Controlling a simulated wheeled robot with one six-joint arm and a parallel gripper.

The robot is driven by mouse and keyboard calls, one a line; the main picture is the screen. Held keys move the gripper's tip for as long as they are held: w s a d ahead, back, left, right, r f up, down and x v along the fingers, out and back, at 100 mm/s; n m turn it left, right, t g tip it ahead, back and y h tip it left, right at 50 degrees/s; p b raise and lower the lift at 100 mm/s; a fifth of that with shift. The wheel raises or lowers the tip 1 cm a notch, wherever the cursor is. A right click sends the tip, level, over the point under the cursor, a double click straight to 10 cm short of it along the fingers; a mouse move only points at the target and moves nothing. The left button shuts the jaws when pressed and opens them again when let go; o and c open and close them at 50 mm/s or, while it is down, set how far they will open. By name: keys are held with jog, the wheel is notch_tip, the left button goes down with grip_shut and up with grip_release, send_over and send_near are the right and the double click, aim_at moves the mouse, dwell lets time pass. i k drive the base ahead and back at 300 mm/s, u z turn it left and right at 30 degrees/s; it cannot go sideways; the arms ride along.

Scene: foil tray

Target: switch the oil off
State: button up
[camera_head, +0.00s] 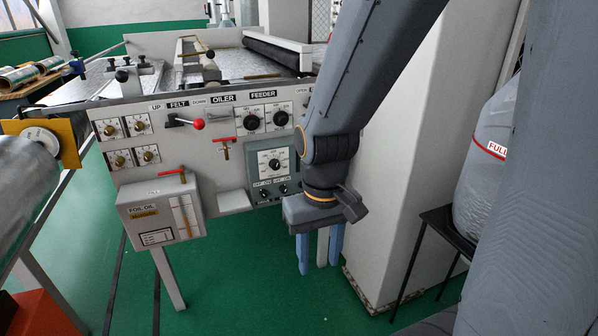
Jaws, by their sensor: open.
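The "OILER" label (223,98) is on the grey control panel, with a small grey lever (219,117) below it. Under that is a brass valve with a red handle (225,140). A "FOIL OIL" box (160,213) is at the panel's lower left, with a red handle (172,172) on top and a sight gauge on its front. My gripper (320,258) points down at the panel's right end, right of these controls. Its two blue fingers are apart; a pale upright strip shows between them, and I cannot tell its depth.
A red-ball lever (198,124) sits under "FELT". Several feeder dials and gauges fill the panel. A white cabinet (400,190) stands behind my arm. A black stand (440,222) holds a "FULL" bag (492,160) at right. A metal roll (25,190) is at left. Green floor is open below the panel.

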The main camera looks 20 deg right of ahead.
aim_at(282, 189)
jog(key=k, duration=1.65)
jog(key=u, duration=0.55)
jog(key=i, duration=1.9)
jog(key=z, duration=1.1)
